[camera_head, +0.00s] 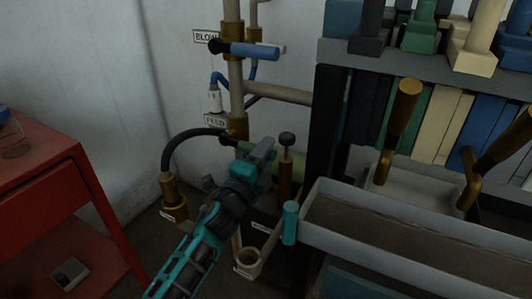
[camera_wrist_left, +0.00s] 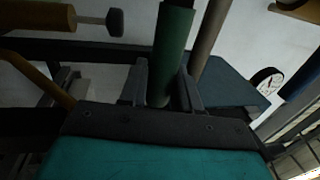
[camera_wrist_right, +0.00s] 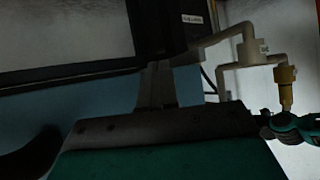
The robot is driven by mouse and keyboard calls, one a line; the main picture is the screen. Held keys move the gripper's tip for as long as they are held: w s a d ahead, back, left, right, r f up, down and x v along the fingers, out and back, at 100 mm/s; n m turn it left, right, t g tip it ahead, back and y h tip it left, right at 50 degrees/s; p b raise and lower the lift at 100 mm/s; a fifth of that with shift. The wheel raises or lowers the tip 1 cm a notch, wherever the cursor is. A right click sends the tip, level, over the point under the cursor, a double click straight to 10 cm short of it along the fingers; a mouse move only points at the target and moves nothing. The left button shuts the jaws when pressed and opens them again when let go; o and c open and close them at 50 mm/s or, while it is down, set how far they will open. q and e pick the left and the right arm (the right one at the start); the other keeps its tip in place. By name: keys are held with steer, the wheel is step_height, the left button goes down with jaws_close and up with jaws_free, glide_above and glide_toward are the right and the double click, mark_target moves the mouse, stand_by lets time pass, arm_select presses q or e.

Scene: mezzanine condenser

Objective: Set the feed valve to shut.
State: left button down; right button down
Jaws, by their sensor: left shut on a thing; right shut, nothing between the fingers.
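The feed valve (camera_head: 238,127) is a brass body on the vertical pipe, beside the FEED label (camera_head: 215,121). Its green handle (camera_head: 315,157) sticks out to the right, roughly level, across the pipe. My left gripper (camera_head: 262,155) is shut on this handle and hides its middle part. In the left wrist view the green handle (camera_wrist_left: 173,50) runs between the two fingers. My right gripper (camera_wrist_right: 157,85) shows only in its own wrist view, with its fingers shut and empty.
Above is the BLOW valve with a blue handle (camera_head: 255,50). A brass post with a dark knob (camera_head: 287,140) stands close to my left gripper. A grey trough (camera_head: 420,240) lies to the right, and a red cabinet (camera_head: 40,170) stands at left.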

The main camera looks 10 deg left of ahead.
arm_select(q)
steer(key=shift+f, duration=0.2)
steer(key=c, duration=0.9)
jaws_free()
steer(key=shift+r, duration=0.1)
steer(key=p+v, duration=0.1)
steer(key=v, duration=1.2)
